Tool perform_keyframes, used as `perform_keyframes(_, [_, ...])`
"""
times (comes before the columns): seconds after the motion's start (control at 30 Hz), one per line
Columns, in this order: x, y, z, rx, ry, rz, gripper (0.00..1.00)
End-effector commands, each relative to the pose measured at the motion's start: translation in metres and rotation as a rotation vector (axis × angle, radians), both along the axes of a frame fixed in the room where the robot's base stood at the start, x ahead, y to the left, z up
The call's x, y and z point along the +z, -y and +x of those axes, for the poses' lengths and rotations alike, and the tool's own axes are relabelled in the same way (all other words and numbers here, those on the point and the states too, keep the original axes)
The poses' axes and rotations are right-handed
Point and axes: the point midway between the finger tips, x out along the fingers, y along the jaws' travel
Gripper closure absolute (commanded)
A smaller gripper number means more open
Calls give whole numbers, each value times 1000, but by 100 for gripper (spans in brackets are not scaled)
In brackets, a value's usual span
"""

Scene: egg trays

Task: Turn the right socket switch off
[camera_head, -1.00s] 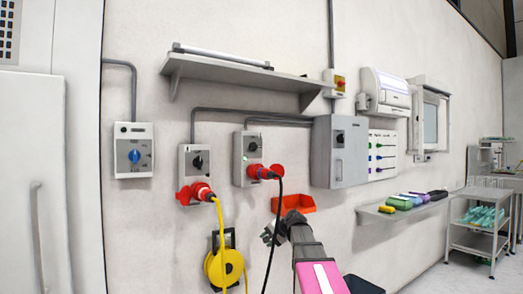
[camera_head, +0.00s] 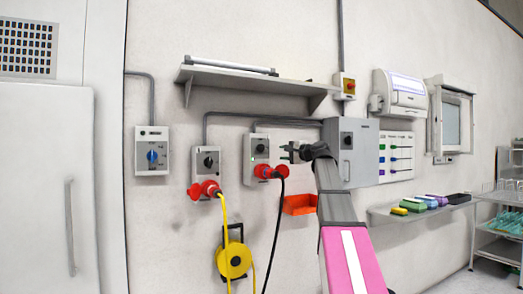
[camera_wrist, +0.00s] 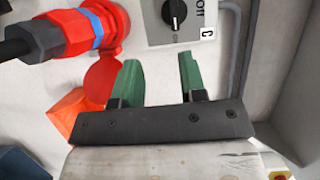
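The right socket box (camera_head: 248,156) is on the wall, grey, with a black rotary switch (camera_head: 260,148) at its upper part. A red plug (camera_head: 264,171) with a black cable sits in its lower part. In the wrist view the switch (camera_wrist: 174,14) is at the top, with "Off" printed beside it. The red and blue plug (camera_wrist: 72,32) is at upper left there. My gripper (camera_head: 284,152) is just right of the box. In the wrist view my gripper (camera_wrist: 160,72) is open, its green fingers apart with nothing between them, short of the switch in the picture.
The left socket (camera_head: 206,178) has a red plug and yellow cable. A grey cabinet (camera_head: 362,160) is close on the right of my gripper. A blue-knob box (camera_head: 152,165) is far left.

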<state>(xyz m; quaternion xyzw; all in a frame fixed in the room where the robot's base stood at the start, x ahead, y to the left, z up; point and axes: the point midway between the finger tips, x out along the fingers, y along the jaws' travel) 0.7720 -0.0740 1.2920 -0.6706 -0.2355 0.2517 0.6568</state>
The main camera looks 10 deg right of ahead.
Motion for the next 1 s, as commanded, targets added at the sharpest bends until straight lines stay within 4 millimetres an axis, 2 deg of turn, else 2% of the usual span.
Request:
perform_keyframes(0.07, [13,2,-1,2,10,18,62])
perform_keyframes(0.17, [19,1,0,4,16,26,62])
perform_keyframes(0.37, [19,-14,17,6,14,28,62])
perform_keyframes(0.7, [19,-52,62,5,15,27,62])
perform_keyframes(1.0, [18,-67,79,4,14,27,62])
